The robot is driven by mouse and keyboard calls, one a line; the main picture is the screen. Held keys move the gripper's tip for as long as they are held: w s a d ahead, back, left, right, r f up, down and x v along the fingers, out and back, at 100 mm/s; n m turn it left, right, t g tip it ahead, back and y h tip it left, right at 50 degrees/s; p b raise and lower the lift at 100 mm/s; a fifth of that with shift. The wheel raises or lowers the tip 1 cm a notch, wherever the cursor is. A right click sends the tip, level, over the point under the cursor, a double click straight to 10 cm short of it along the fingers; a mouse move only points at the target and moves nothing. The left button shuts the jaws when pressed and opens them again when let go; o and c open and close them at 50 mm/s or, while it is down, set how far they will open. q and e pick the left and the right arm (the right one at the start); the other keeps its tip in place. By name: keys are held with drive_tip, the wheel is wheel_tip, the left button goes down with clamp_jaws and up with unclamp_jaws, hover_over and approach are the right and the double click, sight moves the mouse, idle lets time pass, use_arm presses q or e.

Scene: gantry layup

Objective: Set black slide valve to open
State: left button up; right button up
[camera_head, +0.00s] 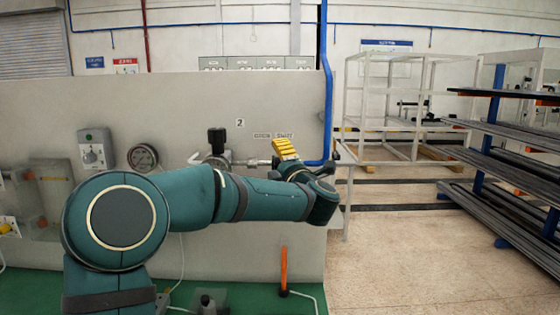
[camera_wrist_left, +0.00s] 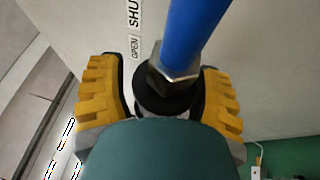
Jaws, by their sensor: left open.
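The black slide valve (camera_wrist_left: 165,97) shows in the left wrist view as a dark round collar below a metal hex nut, where a blue hose begins. My left gripper (camera_wrist_left: 160,92) is open, with one yellow finger on each side of the collar; gaps seem to show, and I see no clear contact. My wrist housing hides the near part of the valve. In the head view the left gripper (camera_head: 289,156) covers the collar on the panel's pipe line. An OPEN label (camera_wrist_left: 135,47) and a SHUT label (camera_wrist_left: 134,12) are on the panel beside the valve.
A pressure gauge (camera_head: 143,157), a grey switch box (camera_head: 95,149) and a black-knobbed valve (camera_head: 217,141) are on the grey panel. The blue hose (camera_head: 327,85) runs upward along the panel's right edge. An orange handle (camera_head: 284,270) stands below. Racks stand at right, with clear floor in front.

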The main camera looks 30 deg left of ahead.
use_arm(q)
clamp_jaws()
